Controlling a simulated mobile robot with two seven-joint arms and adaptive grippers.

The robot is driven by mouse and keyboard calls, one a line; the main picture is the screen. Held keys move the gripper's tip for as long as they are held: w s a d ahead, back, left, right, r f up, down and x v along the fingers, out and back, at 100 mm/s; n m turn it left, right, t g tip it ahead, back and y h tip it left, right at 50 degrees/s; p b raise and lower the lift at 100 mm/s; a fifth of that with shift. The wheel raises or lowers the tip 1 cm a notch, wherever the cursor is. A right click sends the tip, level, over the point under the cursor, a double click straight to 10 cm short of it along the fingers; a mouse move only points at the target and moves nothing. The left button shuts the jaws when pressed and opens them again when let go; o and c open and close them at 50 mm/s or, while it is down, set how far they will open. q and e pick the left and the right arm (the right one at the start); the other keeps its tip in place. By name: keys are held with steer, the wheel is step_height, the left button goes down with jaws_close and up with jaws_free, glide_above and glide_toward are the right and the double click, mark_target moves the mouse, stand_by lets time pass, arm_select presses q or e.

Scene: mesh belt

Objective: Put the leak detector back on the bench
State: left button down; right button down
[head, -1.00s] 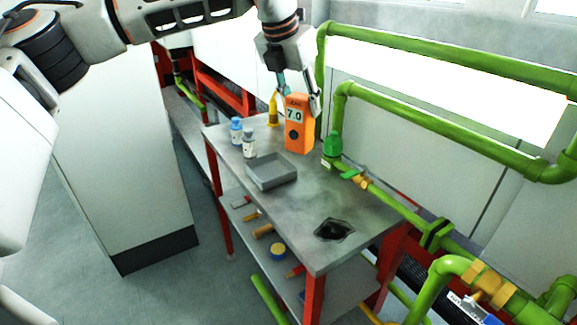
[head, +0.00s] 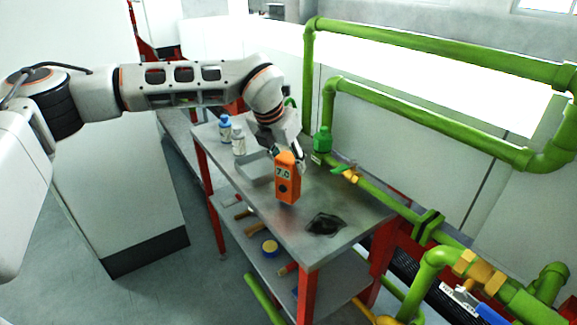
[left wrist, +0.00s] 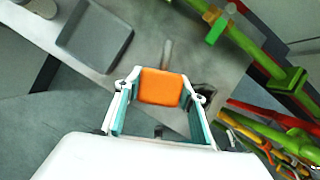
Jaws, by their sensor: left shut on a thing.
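The leak detector (head: 288,180) is an orange box with a display reading 7.0 and a dark round spot below it. My left gripper (head: 287,158) is shut on its upper part and holds it upright over the grey bench (head: 345,190). In the left wrist view the detector's orange end (left wrist: 160,87) sits between the two fingers (left wrist: 160,100). I cannot tell whether its bottom touches the bench top. My right gripper is not in view.
Two bottles (head: 238,140) stand at the far left. A dark cloth-like patch (head: 326,224) lies near the front. Green pipes (head: 395,203) run along the right side.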

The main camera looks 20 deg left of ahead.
arm_select(q)
steer(key=shift+f, duration=0.75)
steer(key=c, duration=1.3)
jaws_free()
steer(key=shift+f, duration=0.15)
steer(key=shift+o, duration=0.2)
steer(key=v, duration=1.2)
steer(key=shift+d, duration=0.1)
